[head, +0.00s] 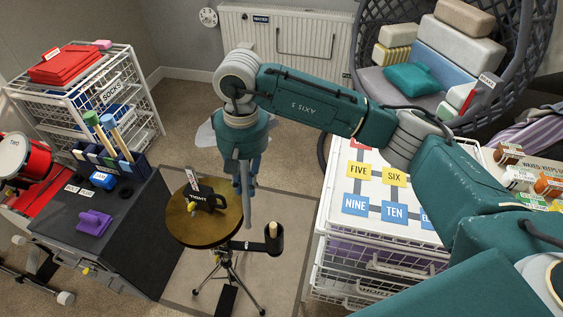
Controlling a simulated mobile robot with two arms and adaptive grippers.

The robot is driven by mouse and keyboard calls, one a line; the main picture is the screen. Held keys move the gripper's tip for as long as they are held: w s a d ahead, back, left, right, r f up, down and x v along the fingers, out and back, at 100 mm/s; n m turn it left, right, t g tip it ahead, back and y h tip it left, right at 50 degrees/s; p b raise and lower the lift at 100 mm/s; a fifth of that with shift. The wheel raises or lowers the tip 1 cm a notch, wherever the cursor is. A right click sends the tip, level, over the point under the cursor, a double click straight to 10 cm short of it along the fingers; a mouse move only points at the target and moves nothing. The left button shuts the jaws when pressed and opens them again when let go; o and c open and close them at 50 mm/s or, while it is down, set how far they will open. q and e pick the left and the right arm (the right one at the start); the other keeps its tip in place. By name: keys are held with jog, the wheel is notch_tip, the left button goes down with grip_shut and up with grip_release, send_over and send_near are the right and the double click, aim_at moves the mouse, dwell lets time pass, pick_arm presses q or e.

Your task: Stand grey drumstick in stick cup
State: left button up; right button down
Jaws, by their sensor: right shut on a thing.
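My right gripper (246,180) points straight down above the right edge of a round brown-gold disc (190,232) on a tripod stand. It is shut on the grey drumstick (248,210), which hangs about upright below the fingers. The stick's upper part is hidden by the gripper. The black stick cup (275,243) is fixed low on the right of the stand. The drumstick is up and to the left of it in the picture, apart from its mouth. My left gripper is not in view.
A black labelled object (203,198) lies on the disc. At left, a dark cabinet (130,225) carries a purple item (93,222) and a divided holder with mallets. A white drawer unit (352,185) with number cards stands at right, under my right arm.

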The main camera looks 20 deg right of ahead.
pick_arm(q)
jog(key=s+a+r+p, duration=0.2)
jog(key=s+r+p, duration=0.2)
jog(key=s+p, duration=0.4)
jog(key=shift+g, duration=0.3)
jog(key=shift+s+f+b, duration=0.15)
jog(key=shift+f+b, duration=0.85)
jog(key=shift+b, duration=0.4)
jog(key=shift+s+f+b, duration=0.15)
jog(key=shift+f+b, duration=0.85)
jog(key=shift+b, duration=0.35)
pick_arm(e)
jog(key=d+f, duration=0.7)
jog(key=f, duration=0.4)
jog(key=shift+w+d+f, duration=0.3)
jog(key=shift+w+d, duration=0.05)
jog(key=c, duration=1.6)
grip_release()
jog(key=shift+w+r, duration=0.1)
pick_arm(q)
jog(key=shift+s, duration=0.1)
pick_arm(e)
jog(key=shift+r, duration=0.1)
jog(key=r, duration=0.4)
jog(key=d+r, duration=0.1)
jog(key=r, duration=0.6)
jog(key=shift+w+d+r, duration=0.15)
jog(key=shift+w+r, duration=0.2)
